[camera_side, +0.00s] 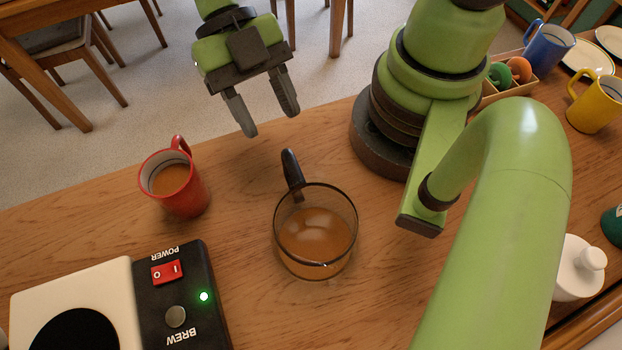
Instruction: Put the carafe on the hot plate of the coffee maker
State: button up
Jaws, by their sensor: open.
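The glass carafe (315,235) stands on the wooden table in the middle of the view, with brown coffee in it. Its black handle (291,167) points up and slightly left in the picture. The coffee maker (72,290) is at the lower left, partly cut off by the frame. Its round black hot plate (75,332) is only partly in view. The green light on its black panel is lit. My gripper (269,120) is open and empty, above the carafe's handle in the picture and apart from it.
A red mug (175,180) with brown liquid stands left of the carafe, near the coffee maker. A white lidded pot (578,268), a yellow mug (594,103), a blue mug (547,47) and a box (490,97) with coloured items are on the right. Bare table lies between carafe and coffee maker.

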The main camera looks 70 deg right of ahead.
aim_at(292, 170)
jog(key=x, duration=0.8)
jog(key=shift+w+f, duration=0.15)
jog(key=shift+f, duration=0.25)
grip_shut()
